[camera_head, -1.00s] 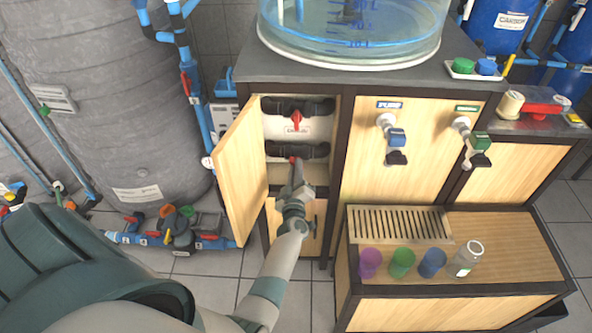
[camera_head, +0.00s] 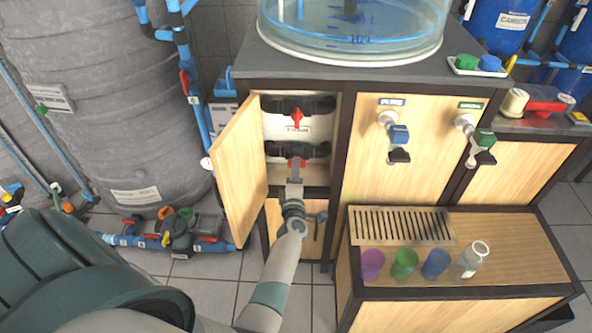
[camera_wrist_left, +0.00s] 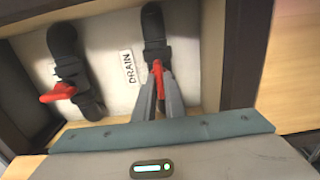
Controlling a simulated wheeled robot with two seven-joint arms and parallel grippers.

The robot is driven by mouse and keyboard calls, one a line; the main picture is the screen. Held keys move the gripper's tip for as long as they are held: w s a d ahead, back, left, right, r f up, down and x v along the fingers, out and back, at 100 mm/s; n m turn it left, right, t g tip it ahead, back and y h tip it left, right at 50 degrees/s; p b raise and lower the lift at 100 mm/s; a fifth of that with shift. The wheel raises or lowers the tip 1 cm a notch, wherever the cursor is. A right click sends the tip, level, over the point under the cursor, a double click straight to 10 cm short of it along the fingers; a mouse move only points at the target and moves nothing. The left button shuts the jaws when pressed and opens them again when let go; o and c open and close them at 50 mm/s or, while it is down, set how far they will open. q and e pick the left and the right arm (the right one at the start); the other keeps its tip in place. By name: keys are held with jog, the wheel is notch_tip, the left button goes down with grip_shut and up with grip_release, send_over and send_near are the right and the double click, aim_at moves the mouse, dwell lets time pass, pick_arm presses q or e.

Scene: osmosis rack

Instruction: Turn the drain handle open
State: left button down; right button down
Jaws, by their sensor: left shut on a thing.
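The drain handle (camera_head: 297,162) is a small red lever on the lower dark valve (camera_head: 318,151) inside the open cabinet. In the left wrist view, the handle (camera_wrist_left: 157,75) is between the two fingers of my left gripper (camera_wrist_left: 157,88), next to a white label reading DRAIN (camera_wrist_left: 127,67). The fingers are shut on it and hide part of it. In the head view, my left gripper (camera_head: 295,172) reaches up to the lower valve from the front. My right gripper is not in view.
A second red handle (camera_head: 296,118) is on the upper valve; it shows in the wrist view (camera_wrist_left: 57,93), left of my fingers. The open wooden door (camera_head: 238,170) stands close left of my arm. Cups (camera_head: 404,263) and a bottle (camera_head: 470,260) stand on the right bench.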

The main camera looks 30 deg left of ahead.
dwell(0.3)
pick_arm(q)
jog(key=c, duration=1.8)
grip_release()
